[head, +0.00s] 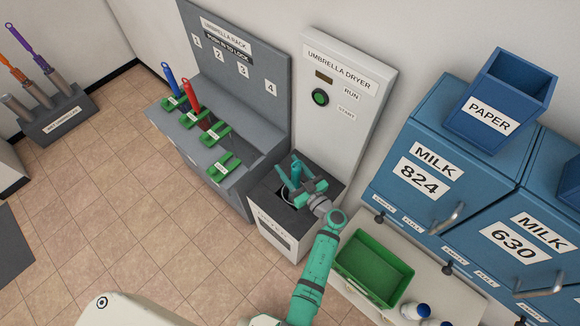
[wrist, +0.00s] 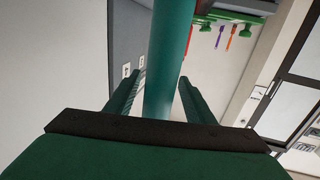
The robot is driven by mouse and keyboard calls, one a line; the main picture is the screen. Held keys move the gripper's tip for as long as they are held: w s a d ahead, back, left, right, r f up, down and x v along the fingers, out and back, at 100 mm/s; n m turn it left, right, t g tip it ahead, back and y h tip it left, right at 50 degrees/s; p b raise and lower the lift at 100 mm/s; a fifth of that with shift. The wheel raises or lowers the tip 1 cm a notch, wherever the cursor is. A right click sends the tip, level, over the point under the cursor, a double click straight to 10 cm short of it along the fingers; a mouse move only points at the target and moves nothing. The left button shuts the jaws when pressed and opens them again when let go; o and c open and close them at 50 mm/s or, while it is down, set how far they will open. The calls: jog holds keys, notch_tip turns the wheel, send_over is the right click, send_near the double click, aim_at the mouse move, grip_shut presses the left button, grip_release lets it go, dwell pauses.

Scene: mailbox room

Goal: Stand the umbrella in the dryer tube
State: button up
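A teal umbrella (head: 296,173) is in my gripper (head: 298,184) above the dryer's base. In the wrist view the umbrella's teal shaft (wrist: 169,60) runs between the two fingers of my gripper (wrist: 161,85), and both fingertips appear to touch its sides. The round dryer tube (head: 283,197) opens in the dark top of that base, partly hidden by my gripper. The umbrella's lower end is hidden, so I cannot tell how far it is in the tube.
The umbrella rack (head: 235,85) stands left of the dryer, with a blue umbrella (head: 170,80) and a red umbrella (head: 191,95). Blue mailboxes (head: 430,170), a blue paper bin (head: 492,112) and a green tray (head: 372,262) are on the right.

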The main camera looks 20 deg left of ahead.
jog(key=v, duration=0.9)
jog(key=shift+s+d+f, duration=0.1)
jog(key=shift+s+d, duration=0.05)
jog(key=shift+d, duration=0.2)
jog(key=shift+s+d, duration=0.4)
jog(key=shift+s, duration=0.05)
jog(key=s+d+r+m+t+h, duration=0.1)
jog(key=s+d+r+m+h, duration=0.2)
jog(key=s, duration=0.7)
jog(key=s+d+r+m+t+h, duration=0.2)
jog(key=s+d+r+m+h, duration=0.2)
jog(key=s+r+h, duration=0.3)
jog(key=s+d+r+m+t+h, duration=0.2)
jog(key=s+d+r+m+h, duration=0.2)
jog(key=s, duration=1)
notch_tip(320, 180, up, 2)
jog(key=shift+s+r+h, duration=0.1)
jog(key=shift+s+h, duration=0.1)
jog(key=shift+h, duration=0.3)
